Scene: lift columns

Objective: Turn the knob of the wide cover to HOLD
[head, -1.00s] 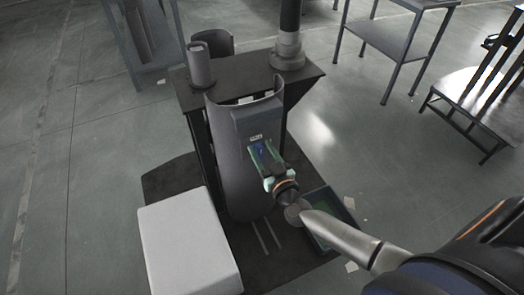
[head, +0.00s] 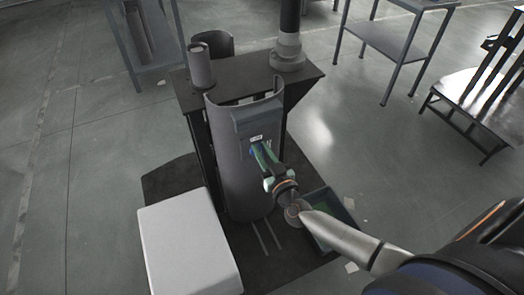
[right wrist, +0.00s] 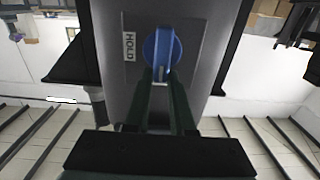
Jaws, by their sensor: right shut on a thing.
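The wide cover (head: 232,165) is a dark grey curved shell standing upright against the lift column. Its knob (right wrist: 162,45) is blue and round with a raised bar, seen close in the right wrist view. The bar runs up and down in that picture. A white HOLD label (right wrist: 129,46) sits left of the knob; the label also shows in the head view (head: 256,138), just above the gripper's fingers. My right gripper (head: 257,149) is at the knob, its fingers (right wrist: 160,78) shut on the bar's near part. In the head view the fingers hide most of the knob. My left gripper is not in view.
A white box (head: 188,245) stands in front of the cover, at left. A dark table top (head: 255,82) with a grey cylinder (head: 200,66) and the column lies behind. Floor at the right is open.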

